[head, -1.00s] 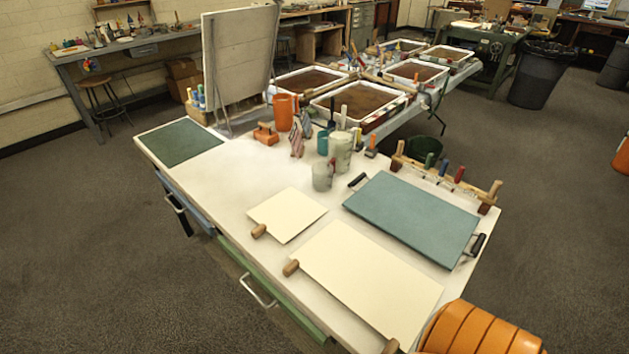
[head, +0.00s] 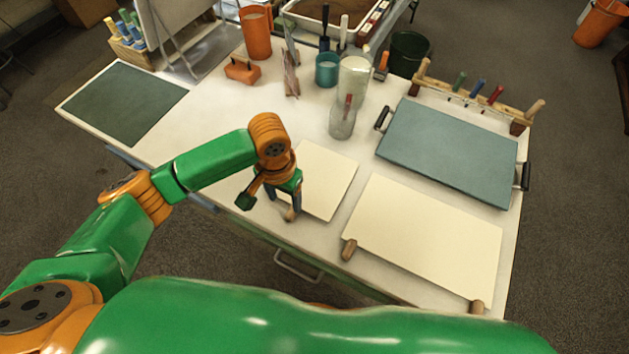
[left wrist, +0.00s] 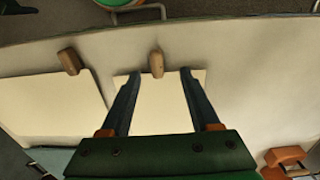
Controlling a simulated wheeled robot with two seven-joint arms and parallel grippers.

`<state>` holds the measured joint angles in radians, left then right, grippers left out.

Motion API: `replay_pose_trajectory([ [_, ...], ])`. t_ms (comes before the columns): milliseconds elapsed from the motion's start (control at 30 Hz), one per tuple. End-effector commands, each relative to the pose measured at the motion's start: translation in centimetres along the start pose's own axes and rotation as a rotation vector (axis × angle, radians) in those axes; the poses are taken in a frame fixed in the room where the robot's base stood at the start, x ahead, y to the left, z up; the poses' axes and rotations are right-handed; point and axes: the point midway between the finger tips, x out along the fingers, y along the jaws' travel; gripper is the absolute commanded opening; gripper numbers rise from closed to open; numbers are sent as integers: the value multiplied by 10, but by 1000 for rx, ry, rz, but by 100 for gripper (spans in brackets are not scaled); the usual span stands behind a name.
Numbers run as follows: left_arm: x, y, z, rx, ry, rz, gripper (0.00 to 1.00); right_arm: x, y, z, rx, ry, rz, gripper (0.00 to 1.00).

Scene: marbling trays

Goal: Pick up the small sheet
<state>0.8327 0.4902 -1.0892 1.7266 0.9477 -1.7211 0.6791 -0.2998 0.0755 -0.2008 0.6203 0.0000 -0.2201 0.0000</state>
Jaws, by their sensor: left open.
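The small sheet (head: 325,178) is cream and lies flat on the white table, with a short wooden handle (head: 292,214) at its near edge. My left gripper (head: 284,198) is open and empty above the sheet's near-left part. In the left wrist view, the open fingers (left wrist: 160,75) reach across the small sheet (left wrist: 162,105), one on each side. The wooden handle (left wrist: 156,64) shows between and just beyond the fingertips. I cannot tell how high the fingers are above the sheet. My right gripper is not in view.
A larger cream sheet (head: 425,240) with wooden handles lies to the right. A teal board (head: 450,150) with black handles is behind it. A glass jar (head: 342,124) stands behind the small sheet. A dark green mat (head: 122,102) lies far left. The table's middle left is clear.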

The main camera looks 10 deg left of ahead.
Motion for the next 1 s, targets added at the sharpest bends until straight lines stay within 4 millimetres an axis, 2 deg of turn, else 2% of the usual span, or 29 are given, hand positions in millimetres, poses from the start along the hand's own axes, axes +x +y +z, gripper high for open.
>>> replay_pose_trajectory([
  [167,19,0,1,0,-9,-4,62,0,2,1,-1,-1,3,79],
  [400,64,1,-5,0,-5,-4,62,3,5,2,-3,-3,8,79],
  [667,70,1,-5,0,-2,-3,62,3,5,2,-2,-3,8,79],
  [767,70,1,-5,0,-2,-3,38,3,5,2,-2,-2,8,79],
  [900,70,1,-5,0,-2,-3,0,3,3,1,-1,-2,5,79],
  [1000,70,1,-5,0,-2,-3,0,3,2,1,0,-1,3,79],
])
